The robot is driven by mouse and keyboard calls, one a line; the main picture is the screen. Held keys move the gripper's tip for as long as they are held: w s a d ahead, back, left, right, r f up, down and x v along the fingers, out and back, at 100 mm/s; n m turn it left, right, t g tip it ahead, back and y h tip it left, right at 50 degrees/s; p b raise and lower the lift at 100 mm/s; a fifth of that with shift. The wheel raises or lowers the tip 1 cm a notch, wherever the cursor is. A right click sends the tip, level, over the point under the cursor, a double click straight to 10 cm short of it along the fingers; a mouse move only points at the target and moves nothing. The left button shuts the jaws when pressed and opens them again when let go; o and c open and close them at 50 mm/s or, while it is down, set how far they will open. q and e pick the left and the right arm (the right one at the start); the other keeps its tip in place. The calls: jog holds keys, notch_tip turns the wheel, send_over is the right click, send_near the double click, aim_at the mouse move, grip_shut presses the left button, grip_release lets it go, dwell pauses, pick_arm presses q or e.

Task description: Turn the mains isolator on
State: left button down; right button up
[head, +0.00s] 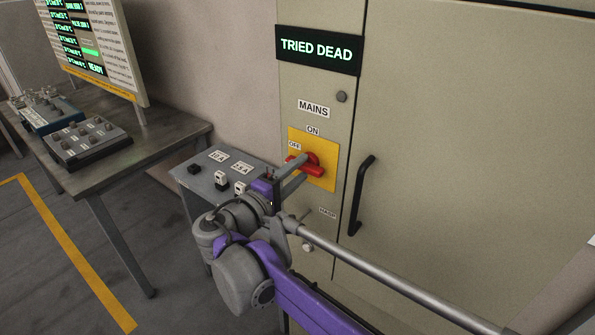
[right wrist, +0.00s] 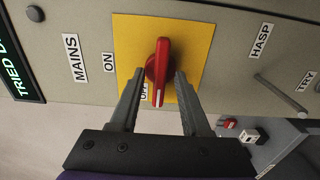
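The mains isolator's red handle (head: 312,165) sits on a yellow plate (head: 327,180) on the beige cabinet. The handle lies level, its end towards the OFF label (head: 294,145); the ON label (head: 312,130) is above the plate. In the right wrist view the handle (right wrist: 161,62) runs up and down the picture, its narrow end towards the partly hidden OFF label. My right gripper (right wrist: 158,80) is open, one finger on each side of the handle, with gaps showing. In the head view my right gripper (head: 294,175) reaches the handle from below left. My left gripper is not in view.
A TRIED DEAD display (head: 318,50) is above the isolator. A black door handle (head: 361,195) is close on its right. A HASP label (head: 327,212) is below. A small grey bench (head: 205,182) with fuse holders and a table (head: 165,140) with control boxes stand left.

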grip_shut()
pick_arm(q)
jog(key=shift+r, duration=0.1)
pick_arm(e)
jog(key=m+p, duration=0.2)
jog(key=m, duration=0.2)
jog(key=shift+r, duration=0.15)
jog(key=m+p, duration=0.3)
jog(key=m, duration=0.2)
jog(key=m+p, duration=0.2)
jog(key=m, duration=0.3)
jog(key=shift+p, duration=0.35)
pick_arm(q)
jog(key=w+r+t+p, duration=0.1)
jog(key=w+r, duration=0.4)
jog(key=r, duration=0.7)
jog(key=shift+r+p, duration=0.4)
jog(key=shift+p, duration=0.05)
pick_arm(e)
jog(key=shift+m, duration=2)
